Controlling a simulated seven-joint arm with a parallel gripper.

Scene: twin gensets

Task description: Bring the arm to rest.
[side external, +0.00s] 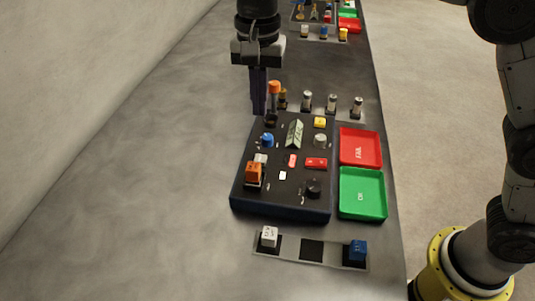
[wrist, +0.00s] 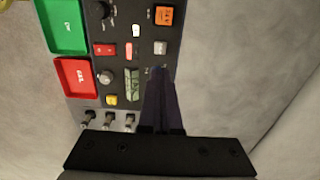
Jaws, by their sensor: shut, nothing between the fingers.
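My gripper (side external: 259,92) points straight down with its dark fingers together and nothing between them. In the side external view it is at the far left corner of the black control panel (side external: 236,190), beside an orange-topped cylinder (side external: 274,88). I cannot tell its exact height above the table. In the wrist view the closed fingers (wrist: 160,80) reach over the panel's edge and hide part of it. The panel carries an orange block (side external: 253,173), a blue knob (side external: 267,139), a green display piece (side external: 294,133), and several buttons and knobs.
A red tray (side external: 360,148) and a green tray (side external: 362,193) sit right of the panel. Several metal-topped cylinders (side external: 332,102) stand behind it. A strip in front holds a white cube (side external: 269,236) and a blue cube (side external: 357,250). A second station (side external: 325,30) is farther back. The table's left side is clear.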

